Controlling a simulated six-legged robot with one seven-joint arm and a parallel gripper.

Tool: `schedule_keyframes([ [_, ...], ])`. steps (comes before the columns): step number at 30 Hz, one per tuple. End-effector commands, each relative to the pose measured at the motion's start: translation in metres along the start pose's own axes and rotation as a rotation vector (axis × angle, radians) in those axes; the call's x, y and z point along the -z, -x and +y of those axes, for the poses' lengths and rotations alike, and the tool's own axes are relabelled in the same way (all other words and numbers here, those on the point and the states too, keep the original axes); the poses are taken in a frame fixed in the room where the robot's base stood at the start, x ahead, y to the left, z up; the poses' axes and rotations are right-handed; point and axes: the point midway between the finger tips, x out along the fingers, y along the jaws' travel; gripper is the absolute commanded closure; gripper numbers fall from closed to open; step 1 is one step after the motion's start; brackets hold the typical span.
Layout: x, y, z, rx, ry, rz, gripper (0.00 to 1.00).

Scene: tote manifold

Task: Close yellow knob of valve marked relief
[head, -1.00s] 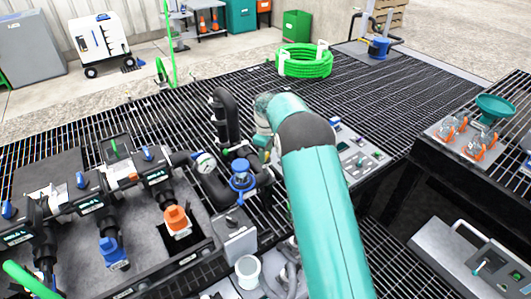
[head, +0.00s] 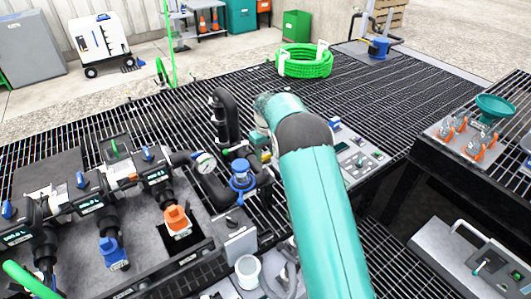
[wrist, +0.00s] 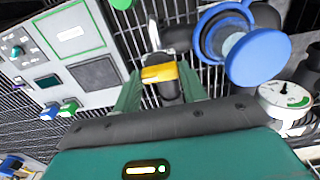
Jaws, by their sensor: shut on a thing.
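The yellow knob (wrist: 158,74) sits between the two teal fingers of my gripper (wrist: 162,80) in the wrist view, with a dark valve body around it. My gripper is shut on the knob. In the head view a small yellow patch (head: 266,156) shows just left of my arm, beside the black pipework. My arm hides most of the gripper there. A relief marking cannot be read in either view.
A blue cap (wrist: 258,57) and a pressure gauge (wrist: 286,97) stand close on the right in the wrist view. A grey control panel (wrist: 70,50) lies at left. In the head view, valves with blue and orange (head: 176,219) fittings fill the left.

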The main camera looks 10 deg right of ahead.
Motion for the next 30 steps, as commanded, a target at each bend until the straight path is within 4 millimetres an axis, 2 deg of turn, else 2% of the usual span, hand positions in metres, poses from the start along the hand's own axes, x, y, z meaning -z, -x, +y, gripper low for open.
schedule_keyframes([
  [9,0.000,0.000,0.000,0.000,-0.004,0.001,0.81],
  [10,0.000,0.000,0.000,0.000,-0.004,0.001,0.54],
  [13,0.000,0.000,0.000,0.000,-0.004,0.001,0.36],
  [23,0.000,0.003,0.000,0.000,-0.002,0.001,0.36],
  [26,0.001,0.012,0.000,-0.001,-0.002,0.003,0.36],
  [30,0.001,0.036,0.001,-0.001,-0.003,0.005,0.36],
])
